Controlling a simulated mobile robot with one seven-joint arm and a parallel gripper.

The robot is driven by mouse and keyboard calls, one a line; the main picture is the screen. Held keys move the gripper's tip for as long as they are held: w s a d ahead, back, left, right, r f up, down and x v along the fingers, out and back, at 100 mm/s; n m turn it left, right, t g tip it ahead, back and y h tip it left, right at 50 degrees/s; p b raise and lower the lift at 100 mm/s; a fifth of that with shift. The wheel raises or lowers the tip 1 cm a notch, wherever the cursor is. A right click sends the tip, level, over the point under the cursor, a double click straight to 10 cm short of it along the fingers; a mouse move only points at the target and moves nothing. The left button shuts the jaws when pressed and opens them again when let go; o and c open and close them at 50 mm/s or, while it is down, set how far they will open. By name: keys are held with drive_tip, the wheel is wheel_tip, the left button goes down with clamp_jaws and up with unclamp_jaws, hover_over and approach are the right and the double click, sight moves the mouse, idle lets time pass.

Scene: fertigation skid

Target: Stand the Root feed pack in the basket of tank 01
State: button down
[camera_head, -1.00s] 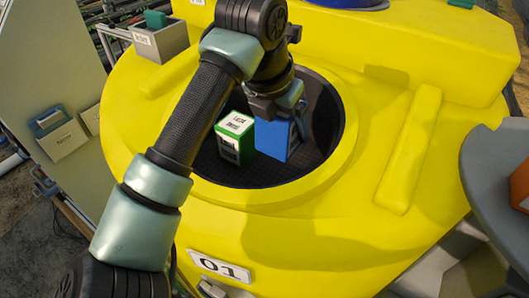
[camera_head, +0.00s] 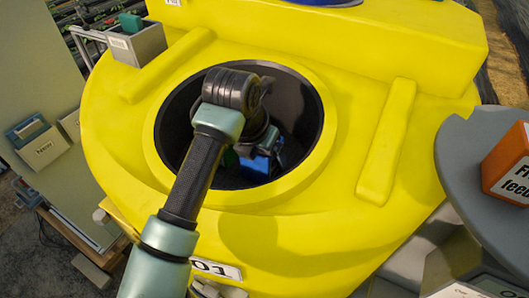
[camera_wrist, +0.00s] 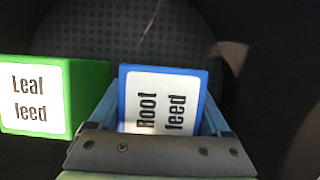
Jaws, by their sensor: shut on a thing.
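The Root feed pack (camera_wrist: 170,95) is a blue box with a white label. My gripper (camera_wrist: 163,112) is shut on it, one finger on each side. In the head view the blue pack (camera_head: 260,166) is inside the round opening of the yellow tank 01 (camera_head: 300,225), towards its near side, partly hidden by my wrist. The basket's dark dotted floor (camera_wrist: 110,35) shows beyond the pack in the wrist view. I cannot tell whether the pack touches it. The green Leaf feed pack (camera_wrist: 85,95) stands to the left of the Root feed pack, with a narrow gap.
The opening's raised yellow rim (camera_head: 318,165) surrounds my wrist. An orange box (camera_head: 508,165) stands on a grey round surface (camera_head: 465,150) at the right. A grey bin (camera_head: 138,43) with a green item is at the upper left. The opening's right side is free.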

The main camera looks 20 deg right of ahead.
unclamp_jaws()
drive_tip(key=b+v, duration=0.1)
drive_tip(key=v, duration=1.1)
drive_tip(key=shift+r, duration=0.1)
